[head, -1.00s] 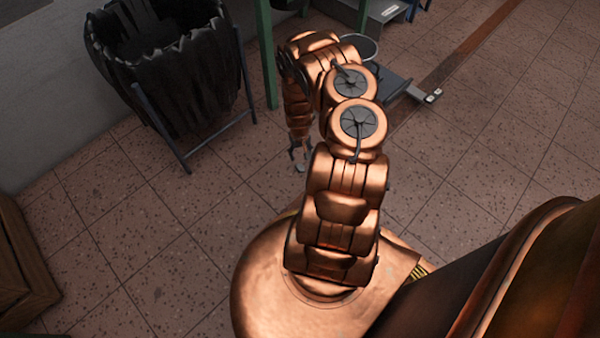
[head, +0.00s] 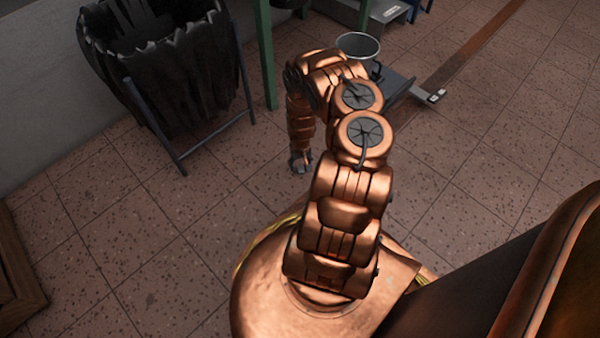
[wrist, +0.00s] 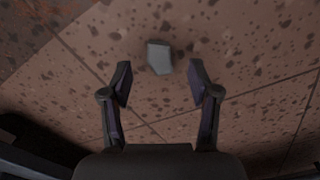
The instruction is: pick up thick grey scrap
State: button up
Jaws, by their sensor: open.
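The thick grey scrap (wrist: 159,58) is a small, blocky grey piece lying on the speckled tile floor in the wrist view. My gripper (wrist: 160,82) is open, with one finger to the left and one to the right of the scrap's line. The scrap appears just beyond the fingertips, roughly centred between them, and nothing is held. In the head view my gripper (head: 301,163) points down at the floor. The scrap cannot be made out there.
A black bag in a metal-legged stand (head: 180,75) is at the upper left. A green post (head: 265,55) and a grey bucket (head: 358,47) stand behind my arm. A wooden crate (head: 18,270) is at the left edge. The floor between is clear.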

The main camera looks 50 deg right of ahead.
aim_at(300, 170)
notch_tip(300, 170, down, 3)
jog(key=shift+r+b, duration=0.15)
jog(key=shift+b, duration=0.6)
jog(key=c, duration=0.9)
jog(key=shift+r, duration=0.1)
jog(key=shift+c, duration=0.2)
jog(key=shift+r, duration=0.1)
